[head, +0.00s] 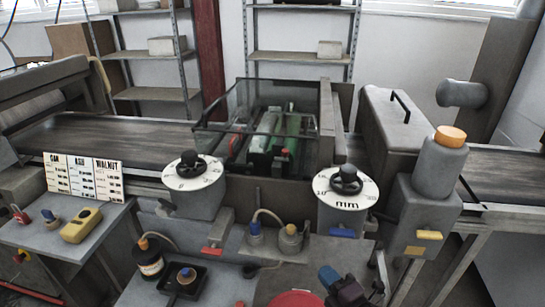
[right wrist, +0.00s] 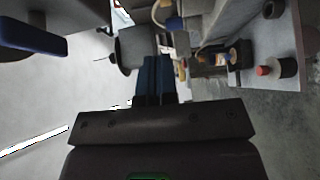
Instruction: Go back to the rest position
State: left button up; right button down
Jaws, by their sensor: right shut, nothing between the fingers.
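My right gripper (head: 329,274) shows at the bottom of the head view, right of centre, in front of the machine's front shelf. Its blue fingers (right wrist: 155,78) are together in the right wrist view, with nothing between them. My left gripper is out of view.
A conveyor (head: 110,138) runs across behind two dial knobs (head: 195,170) (head: 346,186). A grey post with an orange cap (head: 450,137) stands right of my gripper. Left are a yellow device (head: 82,226), a dark jar (head: 149,262) and a black tray (head: 166,287). A red round thing (head: 297,299) lies near my gripper.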

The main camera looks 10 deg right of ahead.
jog(key=s+d+f+m+g+h, duration=0.2)
jog(key=s+d+f+m+h, duration=0.1)
jog(key=s+m, duration=0.6)
jog(key=s+d+f+m+g+h, duration=0.3)
jog(key=s+d+m, duration=0.3)
jog(key=m, duration=0.6)
jog(key=s+f+h, duration=0.1)
jog(key=s, duration=0.1)
jog(key=shift+s+d+f+m, duration=0.15)
jog(key=shift+s+f+m, duration=0.15)
jog(key=shift+s+f, duration=0.1)
